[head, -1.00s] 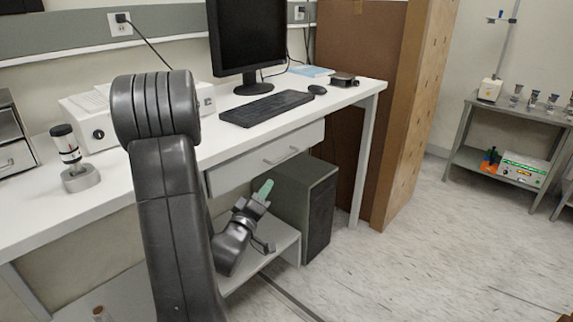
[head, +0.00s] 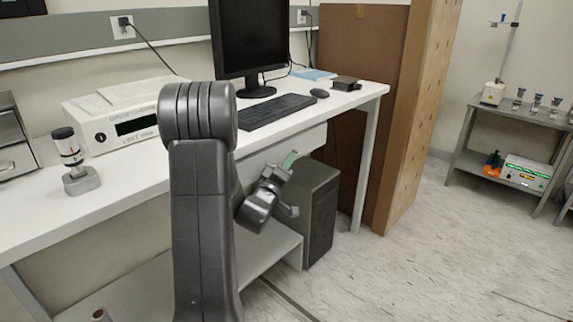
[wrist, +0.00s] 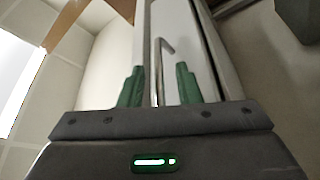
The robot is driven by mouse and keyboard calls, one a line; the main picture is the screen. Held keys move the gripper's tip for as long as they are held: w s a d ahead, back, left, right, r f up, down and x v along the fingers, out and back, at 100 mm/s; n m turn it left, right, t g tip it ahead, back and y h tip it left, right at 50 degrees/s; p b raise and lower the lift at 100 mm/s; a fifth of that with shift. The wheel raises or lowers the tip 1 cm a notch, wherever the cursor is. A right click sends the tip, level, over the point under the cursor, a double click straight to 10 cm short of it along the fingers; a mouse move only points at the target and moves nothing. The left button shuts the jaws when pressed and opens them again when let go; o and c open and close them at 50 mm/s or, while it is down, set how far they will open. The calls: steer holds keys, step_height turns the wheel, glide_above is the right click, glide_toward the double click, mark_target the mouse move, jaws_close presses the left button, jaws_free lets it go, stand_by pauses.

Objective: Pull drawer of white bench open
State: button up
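The white bench (head: 60,215) runs along the wall in the head view. Its drawer (head: 312,138) sits under the top, right of the middle, and looks shut; my arm covers part of it. In the wrist view the drawer front (wrist: 181,35) rises ahead, with the thin metal handle (wrist: 157,75) reaching between the two green fingers. My gripper (wrist: 158,88) is open, one finger on each side of the handle, with gaps visible. In the head view my gripper (head: 288,165) is in front of the drawer, and the handle is hidden there.
A dark computer tower (head: 321,210) stands under the bench, close to my gripper. A monitor (head: 250,40), keyboard (head: 275,110) and white instrument (head: 125,125) are on top. A brown cabinet (head: 360,110) stands right of the bench. The floor (head: 410,260) in front is clear.

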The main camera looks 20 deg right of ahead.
steer(key=shift+w+d, duration=0.1)
steer(key=shift+d, duration=0.05)
steer(key=shift+c, duration=0.2)
jaws_close()
steer(key=s+d+b, duration=0.5)
steer(key=s+b, duration=0.1)
steer(key=s, duration=0.6)
steer(key=s+d+b, duration=0.4)
steer(key=s+b, duration=0.2)
steer(key=s, duration=0.6)
steer(key=shift+d, duration=0.4)
steer(key=shift+o, duration=0.2)
jaws_free()
steer(key=shift+w, duration=0.1)
